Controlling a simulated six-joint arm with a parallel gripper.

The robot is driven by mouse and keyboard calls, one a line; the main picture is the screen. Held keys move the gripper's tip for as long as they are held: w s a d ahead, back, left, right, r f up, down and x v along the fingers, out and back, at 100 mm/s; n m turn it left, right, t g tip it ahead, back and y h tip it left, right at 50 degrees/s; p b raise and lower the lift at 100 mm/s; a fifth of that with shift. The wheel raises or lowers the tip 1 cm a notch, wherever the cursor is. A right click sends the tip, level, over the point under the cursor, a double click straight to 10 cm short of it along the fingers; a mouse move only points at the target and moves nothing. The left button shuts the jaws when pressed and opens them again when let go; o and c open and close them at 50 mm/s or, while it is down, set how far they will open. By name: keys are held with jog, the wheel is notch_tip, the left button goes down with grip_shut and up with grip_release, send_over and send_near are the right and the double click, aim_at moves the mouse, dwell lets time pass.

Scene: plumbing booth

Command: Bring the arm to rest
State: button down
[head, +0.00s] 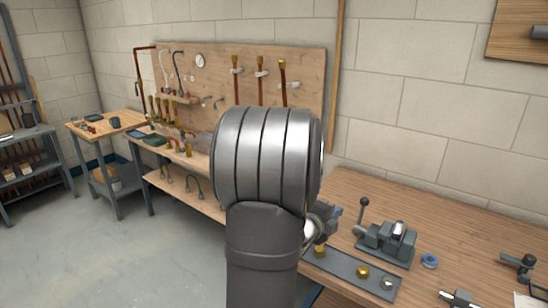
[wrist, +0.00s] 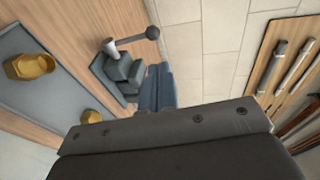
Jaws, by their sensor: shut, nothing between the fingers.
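My arm stands in the middle of the head view, with a large silver joint above a grey link, and hides part of the workbench (head: 450,220). My gripper (wrist: 158,85) shows in the wrist view as blue-grey fingers beyond a dark bar with screws. It is shut and empty. I cannot tell the exact gap between gripper and bench.
A grey vise-like tool with a lever (head: 388,240) stands on the bench, right of my gripper. A blue ring (head: 429,261) and a dark valve-like part (head: 518,264) lie farther right. A pegboard (head: 300,70) with pipes is behind. Open floor (head: 110,260) lies left.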

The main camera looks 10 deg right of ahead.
aim_at(362, 201)
jog(key=x, duration=0.9)
jog(key=f+x, duration=0.1)
jog(key=x, duration=0.4)
jog(key=shift+s+a+f, duration=0.1)
jog(key=shift+a, duration=0.1)
